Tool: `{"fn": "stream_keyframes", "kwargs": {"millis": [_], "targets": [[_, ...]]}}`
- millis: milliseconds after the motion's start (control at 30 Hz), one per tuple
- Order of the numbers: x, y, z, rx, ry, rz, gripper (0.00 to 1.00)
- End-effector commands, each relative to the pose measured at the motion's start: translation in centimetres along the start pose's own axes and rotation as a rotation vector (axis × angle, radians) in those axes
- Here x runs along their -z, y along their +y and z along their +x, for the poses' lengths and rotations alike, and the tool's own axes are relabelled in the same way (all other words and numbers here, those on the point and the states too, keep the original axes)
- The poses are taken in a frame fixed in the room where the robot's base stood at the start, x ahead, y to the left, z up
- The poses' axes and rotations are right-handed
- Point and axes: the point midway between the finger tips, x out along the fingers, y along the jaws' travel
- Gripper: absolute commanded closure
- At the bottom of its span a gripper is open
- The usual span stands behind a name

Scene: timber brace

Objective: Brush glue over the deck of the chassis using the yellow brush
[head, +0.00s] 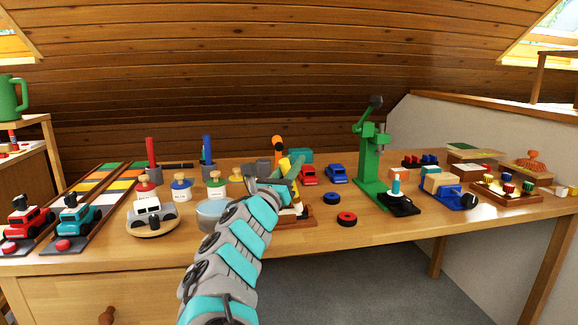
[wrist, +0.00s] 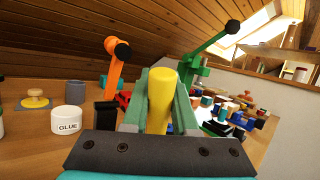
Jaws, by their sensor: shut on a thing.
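My gripper (head: 293,172) is shut on the yellow brush, whose handle stands up between the green fingers in the wrist view (wrist: 160,98). In the head view a bit of the yellow brush (head: 284,164) shows beside the fingers. The bristle end is not clear. A brown wooden piece (head: 307,216) lies on the bench just beyond my wrist, mostly covered by my arm; I cannot tell whether it is the chassis or whether the brush touches it. A white jar marked GLUE (wrist: 68,121) stands left of my gripper in the wrist view.
An orange toggle clamp (head: 278,145) stands close behind my gripper. A tall green press (head: 370,165) stands to the right. Loose wheels (head: 347,218) lie near the front edge.

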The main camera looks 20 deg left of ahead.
Motion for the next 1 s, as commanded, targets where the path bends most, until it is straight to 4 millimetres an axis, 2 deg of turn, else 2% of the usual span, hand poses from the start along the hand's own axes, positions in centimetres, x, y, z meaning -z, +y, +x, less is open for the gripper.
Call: {"fn": "stream_keyframes", "kwargs": {"millis": [167,600,800,1000], "targets": [[-0.5,-0.1,0.2,0.000,0.001,0.000,1.00],[-4.3,-0.6,1.4,0.000,-0.001,0.000,1.00],[-5.5,-0.7,1.8,-0.001,-0.001,0.002,1.00],[-5.7,-0.8,1.9,-0.001,0.000,0.000,1.00]]}}
